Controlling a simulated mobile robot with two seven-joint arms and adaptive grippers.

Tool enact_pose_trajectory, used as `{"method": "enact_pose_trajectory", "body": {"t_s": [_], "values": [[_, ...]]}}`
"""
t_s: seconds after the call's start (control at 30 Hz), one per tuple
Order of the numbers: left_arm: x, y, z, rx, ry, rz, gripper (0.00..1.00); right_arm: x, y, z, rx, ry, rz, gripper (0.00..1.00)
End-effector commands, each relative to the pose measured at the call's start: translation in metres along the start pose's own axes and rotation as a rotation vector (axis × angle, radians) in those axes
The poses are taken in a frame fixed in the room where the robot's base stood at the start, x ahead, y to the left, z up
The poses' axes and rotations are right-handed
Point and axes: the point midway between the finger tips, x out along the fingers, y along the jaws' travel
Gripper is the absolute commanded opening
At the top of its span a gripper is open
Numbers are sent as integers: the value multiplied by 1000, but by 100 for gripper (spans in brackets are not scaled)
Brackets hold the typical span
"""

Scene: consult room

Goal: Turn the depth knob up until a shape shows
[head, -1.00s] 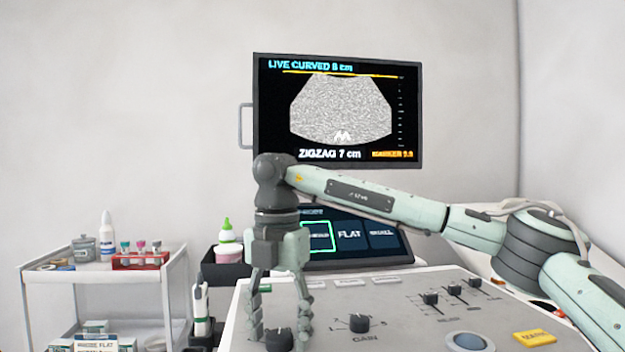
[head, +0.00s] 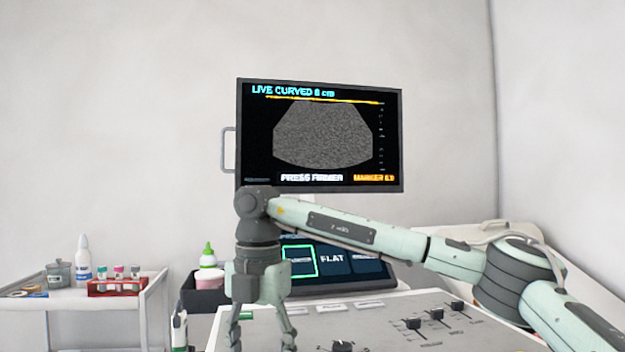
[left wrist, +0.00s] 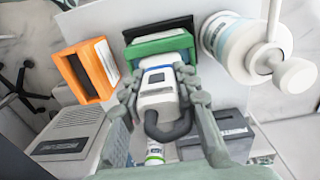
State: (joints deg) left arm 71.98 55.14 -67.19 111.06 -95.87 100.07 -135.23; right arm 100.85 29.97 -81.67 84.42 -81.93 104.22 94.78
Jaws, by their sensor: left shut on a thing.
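The monitor (head: 319,135) reads LIVE CURVED 8 cm, with PRESS FIRMER and a marker label below. Its fan image is dim grey grain with no distinct shape. My right gripper (head: 262,338) points down over the console (head: 390,325); its two fingers are apart, and their tips run off the bottom edge. The knob under it is out of view. The gain knob (head: 343,346) shows at the bottom edge, right of this gripper.
A touch panel (head: 335,262) with FLAT and other buttons stands behind the gripper. Several sliders (head: 437,316) are on the console's right. A white cart (head: 90,303) with bottles and a red tube rack is at left. An orange-framed box (left wrist: 85,72) lies near the probe.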

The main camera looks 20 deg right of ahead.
Motion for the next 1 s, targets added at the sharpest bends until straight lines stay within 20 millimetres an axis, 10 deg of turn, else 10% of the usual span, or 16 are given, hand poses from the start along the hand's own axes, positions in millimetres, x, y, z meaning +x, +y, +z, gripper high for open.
{"method": "enact_pose_trajectory", "body": {"t_s": [1.0], "values": [[1, 0, 0, -1, 2, 0, 0, 12, 0, -3, -7, 9, -12, 51]]}}
